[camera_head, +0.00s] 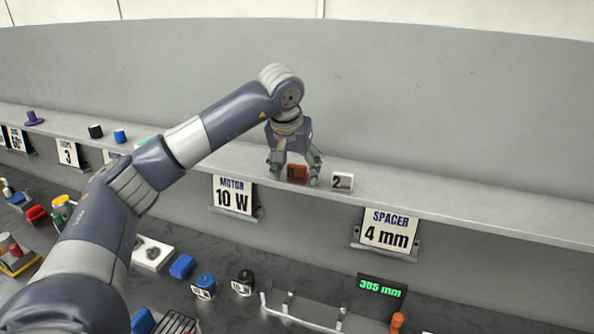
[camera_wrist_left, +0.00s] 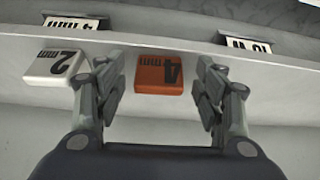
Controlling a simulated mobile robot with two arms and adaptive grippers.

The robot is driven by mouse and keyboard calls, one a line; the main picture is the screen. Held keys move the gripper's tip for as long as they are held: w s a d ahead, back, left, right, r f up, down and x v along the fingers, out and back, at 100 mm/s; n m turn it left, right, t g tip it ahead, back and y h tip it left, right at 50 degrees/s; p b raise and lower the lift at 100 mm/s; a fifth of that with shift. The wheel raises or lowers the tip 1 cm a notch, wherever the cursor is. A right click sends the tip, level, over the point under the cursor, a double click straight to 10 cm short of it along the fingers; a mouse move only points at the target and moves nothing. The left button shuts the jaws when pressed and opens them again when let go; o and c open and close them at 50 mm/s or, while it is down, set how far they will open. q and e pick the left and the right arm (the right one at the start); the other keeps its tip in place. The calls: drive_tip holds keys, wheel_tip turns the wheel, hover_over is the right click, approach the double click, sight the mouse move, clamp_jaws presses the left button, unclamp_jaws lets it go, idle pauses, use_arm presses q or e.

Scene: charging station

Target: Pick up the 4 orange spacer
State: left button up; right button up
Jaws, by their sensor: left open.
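The orange spacer (camera_wrist_left: 160,75), marked "4 mm", lies on the shelf in the left wrist view. It also shows in the head view (camera_head: 297,173), partly covered by a finger. My left gripper (camera_wrist_left: 157,90) is open, with one finger on each side of the spacer and a gap on both sides. In the head view my left gripper (camera_head: 294,176) reaches down to the shelf from above. A white spacer marked "2" (camera_head: 342,182) stands just right of the gripper; it shows in the left wrist view (camera_wrist_left: 58,67) close beside the left finger. My right gripper is not in view.
The narrow grey shelf (camera_head: 470,212) runs along a curved wall and is bare right of the white spacer. Signs "SPACER 4 mm" (camera_head: 389,230) and "MOTOR 10 W" (camera_head: 232,195) hang below it. A lower bench holds a blue block (camera_head: 182,266), knobs and a green display (camera_head: 381,290).

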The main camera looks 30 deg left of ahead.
use_arm(q)
drive_tip(key=c, duration=0.9)
drive_tip(key=shift+r, duration=0.2)
